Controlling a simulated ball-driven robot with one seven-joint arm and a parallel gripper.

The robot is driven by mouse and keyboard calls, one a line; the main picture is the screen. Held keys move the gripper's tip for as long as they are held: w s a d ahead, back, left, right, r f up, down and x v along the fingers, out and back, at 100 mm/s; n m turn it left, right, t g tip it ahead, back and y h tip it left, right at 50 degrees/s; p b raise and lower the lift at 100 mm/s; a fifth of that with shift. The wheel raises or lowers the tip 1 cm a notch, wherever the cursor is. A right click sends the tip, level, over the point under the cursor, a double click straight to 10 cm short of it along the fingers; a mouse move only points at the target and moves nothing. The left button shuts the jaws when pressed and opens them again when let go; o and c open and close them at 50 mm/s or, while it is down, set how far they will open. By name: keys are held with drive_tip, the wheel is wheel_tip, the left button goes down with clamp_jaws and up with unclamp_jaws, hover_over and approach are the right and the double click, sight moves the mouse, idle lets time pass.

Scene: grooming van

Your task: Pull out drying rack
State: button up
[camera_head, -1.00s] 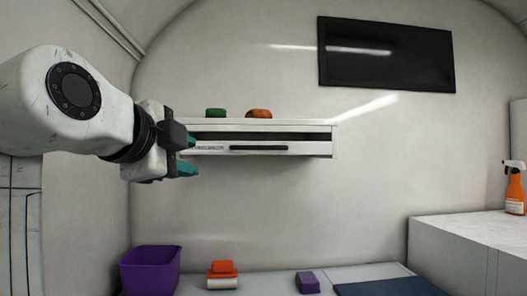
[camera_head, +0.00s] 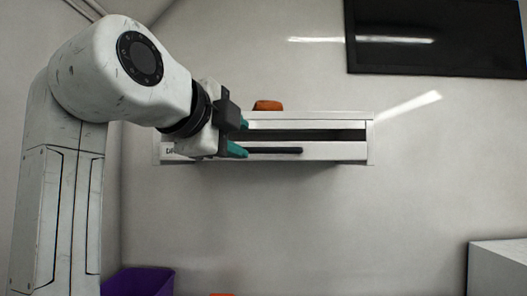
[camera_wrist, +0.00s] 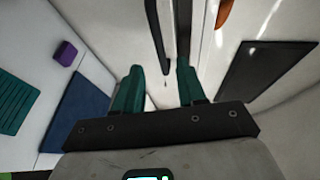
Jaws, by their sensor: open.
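The drying rack (camera_head: 335,151) is a white wall-mounted unit with a pale front panel, a dark gap above it and a long black handle (camera_head: 285,151). My gripper (camera_head: 241,137) has two teal fingers, spread apart with nothing between them. In the head view it is in front of the rack's left part, and its lower fingertip overlaps the handle's left end. In the wrist view the handle (camera_wrist: 158,40) runs ahead of the gap between the fingers (camera_wrist: 160,68). I cannot tell whether a finger touches the handle. The arm hides part of the rack's left side.
An orange item (camera_head: 268,105) lies on top of the rack. A black screen (camera_head: 440,38) hangs at upper right. A purple bin (camera_head: 138,281) stands below left, and a white counter (camera_head: 497,268) at lower right. The wrist view shows a purple block (camera_wrist: 66,53) and a blue mat (camera_wrist: 75,118).

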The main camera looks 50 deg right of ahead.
sight(258, 150)
drive_tip(key=x, duration=0.9)
drive_tip(key=shift+w+d, duration=0.1)
drive_tip(key=shift+d, duration=0.15)
drive_tip(key=shift+c, duration=0.5)
clamp_jaws()
